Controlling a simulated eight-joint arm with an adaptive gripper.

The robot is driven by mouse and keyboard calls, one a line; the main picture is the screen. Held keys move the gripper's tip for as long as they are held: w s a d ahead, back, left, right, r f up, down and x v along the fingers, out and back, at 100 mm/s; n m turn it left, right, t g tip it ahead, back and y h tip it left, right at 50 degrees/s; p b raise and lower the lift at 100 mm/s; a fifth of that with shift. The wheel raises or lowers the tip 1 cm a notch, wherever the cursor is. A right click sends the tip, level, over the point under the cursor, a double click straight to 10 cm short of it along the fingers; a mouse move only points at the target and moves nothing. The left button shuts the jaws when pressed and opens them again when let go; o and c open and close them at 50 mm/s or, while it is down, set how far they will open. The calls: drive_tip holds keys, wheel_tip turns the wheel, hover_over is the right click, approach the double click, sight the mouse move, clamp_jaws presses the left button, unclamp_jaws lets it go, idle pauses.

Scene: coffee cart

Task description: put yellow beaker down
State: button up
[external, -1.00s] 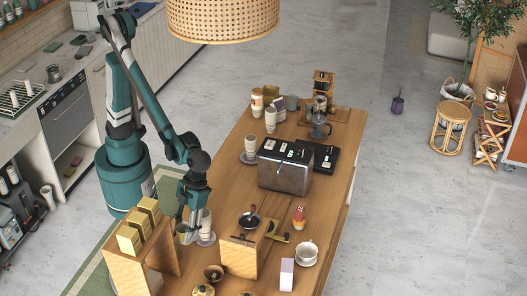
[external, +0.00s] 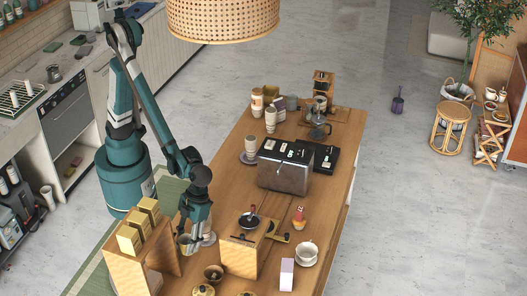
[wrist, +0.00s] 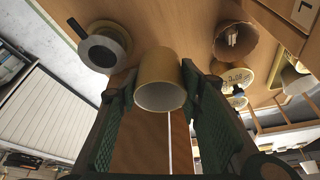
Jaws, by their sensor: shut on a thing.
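The yellow beaker (wrist: 160,68) is between the two green fingers of my gripper (wrist: 160,95) in the wrist view, and the gripper is shut on it. The beaker's open mouth faces the wrist camera. In the external view my gripper (external: 190,242) is low at the left edge of the wooden counter, just right of a wooden stand with yellow boxes. The beaker (external: 184,242) shows only as a small pale shape there. Whether its base touches the counter cannot be told.
A grey toaster-like machine (external: 284,172) stands farther back.

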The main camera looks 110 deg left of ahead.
drive_tip(key=shift+f, duration=2.7)
drive_tip(key=shift+f, duration=2.05)
drive_tip(key=shift+f+b, duration=0.15)
drive_tip(key=shift+b, duration=0.2)
drive_tip(key=o, duration=0.9)
drive_tip(key=shift+r, duration=0.2)
drive_tip(key=shift+p+v, duration=0.4)
drive_tip(key=shift+v, duration=5.55)
drive_tip(key=shift+w, duration=0.1)
